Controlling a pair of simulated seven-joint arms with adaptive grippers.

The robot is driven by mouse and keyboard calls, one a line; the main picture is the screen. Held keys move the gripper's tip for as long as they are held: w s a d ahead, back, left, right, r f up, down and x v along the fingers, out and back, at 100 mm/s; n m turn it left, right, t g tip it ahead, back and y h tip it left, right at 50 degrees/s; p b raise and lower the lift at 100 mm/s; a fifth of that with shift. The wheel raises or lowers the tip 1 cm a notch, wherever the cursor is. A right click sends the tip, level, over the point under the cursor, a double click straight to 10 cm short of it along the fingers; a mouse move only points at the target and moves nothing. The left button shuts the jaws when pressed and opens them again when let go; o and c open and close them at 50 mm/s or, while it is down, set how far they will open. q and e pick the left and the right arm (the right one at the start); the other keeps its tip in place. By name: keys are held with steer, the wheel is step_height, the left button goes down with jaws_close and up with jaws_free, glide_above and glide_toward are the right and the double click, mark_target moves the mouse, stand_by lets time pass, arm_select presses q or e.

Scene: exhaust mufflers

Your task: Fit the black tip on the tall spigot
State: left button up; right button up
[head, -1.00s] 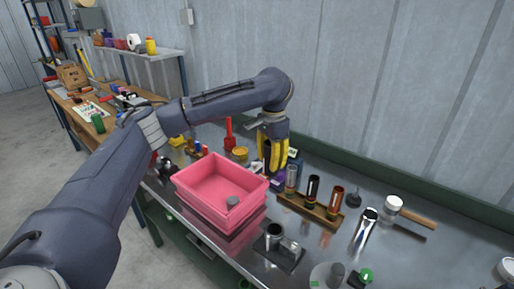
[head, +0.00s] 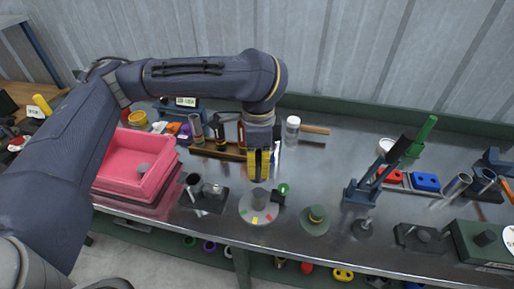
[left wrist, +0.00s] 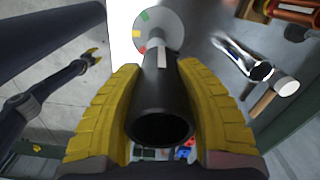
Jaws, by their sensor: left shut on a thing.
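My left gripper (head: 259,165), with yellow fingers, is shut on the black tip (left wrist: 160,112). In the left wrist view this dark tube lies between both fingers with its open mouth toward the camera. In the head view the fingers hang above a round disc (head: 246,213) with coloured patches and a grey post (head: 260,198). The gap between tube and post is hard to judge. Several posts stand on the bench, and I cannot tell surely which is the tall spigot. My right gripper (left wrist: 95,56) shows small at the left of the wrist view; its jaws are unclear.
A two-post fixture (head: 205,196) and a pink bin (head: 165,178) stand to the left. The wooden rack (head: 207,149) with tubes is behind. A green-topped piece (head: 282,190) is beside the disc. A green round base (head: 314,222) and blue stand (head: 360,192) are to the right.

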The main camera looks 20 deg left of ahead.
arm_select(q)
steer(key=shift+s+d, duration=0.25)
steer(key=shift+a+m, duration=0.1)
steer(key=shift+m, duration=0.2)
glide_above(259, 192)
steer(key=shift+f, duration=3.1)
steer(key=shift+s+f, duration=0.1)
steer(key=shift+f, duration=3.2)
steer(key=o, duration=1.1)
steer(key=shift+r, duration=0.1)
